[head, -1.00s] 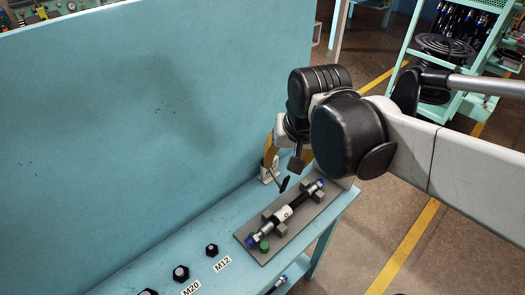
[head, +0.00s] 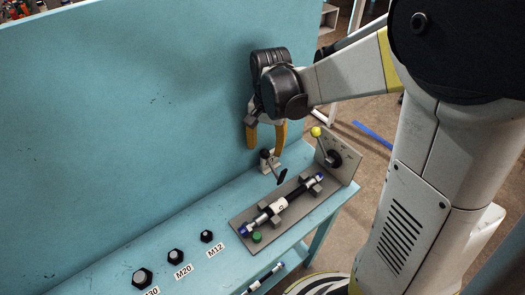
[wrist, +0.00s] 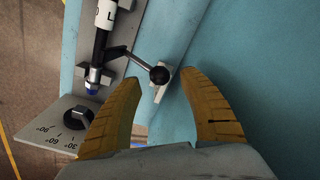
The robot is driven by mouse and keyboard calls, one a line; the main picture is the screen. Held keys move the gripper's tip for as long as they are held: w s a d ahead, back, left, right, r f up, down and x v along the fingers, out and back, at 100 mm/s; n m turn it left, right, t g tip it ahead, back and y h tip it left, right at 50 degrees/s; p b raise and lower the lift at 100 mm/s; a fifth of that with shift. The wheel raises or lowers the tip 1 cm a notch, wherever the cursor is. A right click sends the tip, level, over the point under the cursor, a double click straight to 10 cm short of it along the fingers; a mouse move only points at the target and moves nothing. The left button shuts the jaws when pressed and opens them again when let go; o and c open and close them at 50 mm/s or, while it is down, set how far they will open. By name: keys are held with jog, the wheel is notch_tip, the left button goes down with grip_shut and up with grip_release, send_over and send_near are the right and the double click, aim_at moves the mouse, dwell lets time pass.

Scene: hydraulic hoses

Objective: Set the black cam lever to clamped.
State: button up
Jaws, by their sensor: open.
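The black cam lever (head: 281,175) is at the back edge of the grey fixture plate, beside a white block (head: 266,165). In the wrist view the lever (wrist: 140,62) reaches from beside the hose to a black ball end (wrist: 159,75). My gripper (head: 265,147) is open and empty, its yellow fingers pointing down just above the ball end. In the wrist view the ball shows between the fingertips (wrist: 158,80); I cannot tell the height gap. The hose assembly (head: 290,199) lies in its supports on the plate.
A grey angle-scale panel (head: 346,163) with a yellow-ball lever (head: 316,132) stands right of the lever. A green button (head: 256,237) is at the plate's front left. The tall blue wall panel (head: 130,110) is close behind. Black nuts (head: 175,256) sit at left.

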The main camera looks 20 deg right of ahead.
aim_at(265, 150)
jog(key=shift+f+b, duration=0.35)
jog(key=shift+f, duration=1.15)
grip_shut()
jog(key=shift+r, duration=0.1)
